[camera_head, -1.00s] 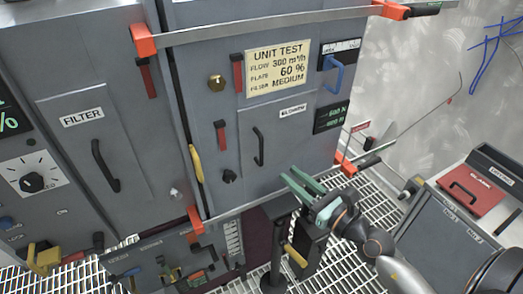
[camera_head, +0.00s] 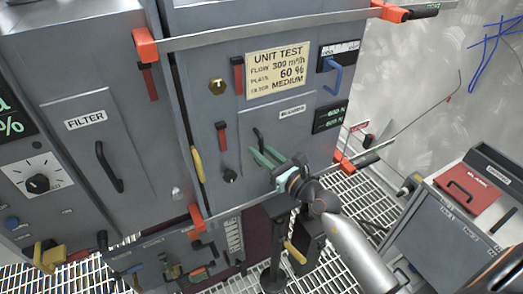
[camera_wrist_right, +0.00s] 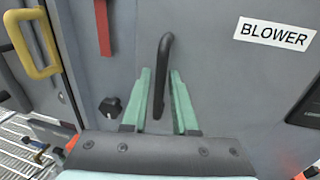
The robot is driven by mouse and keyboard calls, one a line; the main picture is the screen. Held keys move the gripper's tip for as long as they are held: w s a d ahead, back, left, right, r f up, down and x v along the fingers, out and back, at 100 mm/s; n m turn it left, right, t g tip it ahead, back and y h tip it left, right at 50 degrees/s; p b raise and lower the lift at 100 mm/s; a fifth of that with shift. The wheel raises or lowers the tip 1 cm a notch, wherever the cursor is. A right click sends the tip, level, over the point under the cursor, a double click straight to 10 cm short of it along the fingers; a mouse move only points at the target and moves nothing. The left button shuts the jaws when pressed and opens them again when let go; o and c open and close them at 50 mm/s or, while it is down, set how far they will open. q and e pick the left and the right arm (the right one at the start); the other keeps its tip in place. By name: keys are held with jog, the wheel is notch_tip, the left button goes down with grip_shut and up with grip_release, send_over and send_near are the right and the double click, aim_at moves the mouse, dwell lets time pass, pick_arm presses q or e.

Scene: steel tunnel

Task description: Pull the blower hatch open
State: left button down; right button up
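The blower hatch (camera_head: 290,140) is a grey panel in the cabinet, closed, with a label; the right wrist view shows the "BLOWER" label (camera_wrist_right: 275,33) on it. Its black curved handle (camera_wrist_right: 162,75) stands upright; in the head view the handle's top (camera_head: 258,138) shows above my fingers. My right gripper (camera_head: 262,155) has green fingers and is at the hatch. In the right wrist view my right gripper (camera_wrist_right: 162,80) is open, one finger on each side of the handle's lower part, with gaps visible. My left gripper is not in view.
A black knob (camera_wrist_right: 110,107) and a yellow handle (camera_wrist_right: 30,45) are left of the hatch. A filter panel (camera_head: 85,103) with a black handle is further left. Orange-ended bars (camera_head: 260,28) cross the cabinet. A side case (camera_head: 455,225) stands at right over grating.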

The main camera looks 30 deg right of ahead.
grip_shut()
dwell(1.4)
